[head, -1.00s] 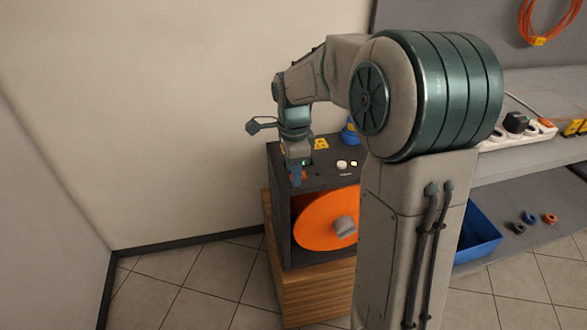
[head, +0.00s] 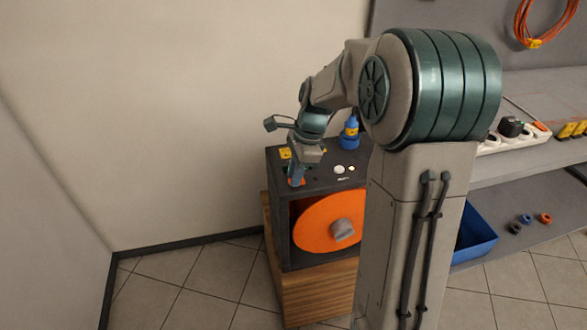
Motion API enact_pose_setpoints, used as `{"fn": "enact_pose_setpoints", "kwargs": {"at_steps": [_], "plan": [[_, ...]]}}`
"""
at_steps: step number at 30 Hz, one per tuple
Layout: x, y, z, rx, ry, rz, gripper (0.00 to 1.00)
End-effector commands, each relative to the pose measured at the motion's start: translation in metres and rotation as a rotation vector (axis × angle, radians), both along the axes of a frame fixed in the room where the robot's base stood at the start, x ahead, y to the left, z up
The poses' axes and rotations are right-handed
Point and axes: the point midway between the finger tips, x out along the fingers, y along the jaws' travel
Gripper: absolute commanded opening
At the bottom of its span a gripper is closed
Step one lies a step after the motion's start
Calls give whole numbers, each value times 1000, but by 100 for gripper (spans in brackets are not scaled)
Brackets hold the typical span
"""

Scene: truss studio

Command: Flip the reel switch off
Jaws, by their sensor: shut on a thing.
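The reel unit is a dark box (head: 281,225) with a large orange reel (head: 314,222) in its open front. My gripper (head: 297,181) points down at the front left of the box's top panel. It is shut at the reel switch, of which only a small orange-red part (head: 302,183) shows beside the fingers. The fingers hide the rest, so I cannot see which way the switch is set.
The box stands on a wooden cabinet (head: 285,295). A blue bottle (head: 350,131) stands at the back of the top. At right are a shelf with a power strip (head: 497,139) and a blue bin (head: 476,234). The floor at left is clear.

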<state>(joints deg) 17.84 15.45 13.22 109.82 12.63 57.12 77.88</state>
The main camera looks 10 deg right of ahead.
Motion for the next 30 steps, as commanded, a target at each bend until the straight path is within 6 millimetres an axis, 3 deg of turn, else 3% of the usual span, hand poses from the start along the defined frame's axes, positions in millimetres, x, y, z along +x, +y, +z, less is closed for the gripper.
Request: {"fn": "enact_pose_setpoints", "kwargs": {"at_steps": [10,11,13,23,30], "plan": [[0,-1,0,14,-1,0,0],[0,-1,0,14,-1,0,25],[0,-1,0,13,-1,0,42],[0,-1,3,12,-3,-1,42],[1,-11,40,11,-5,-1,42]]}}
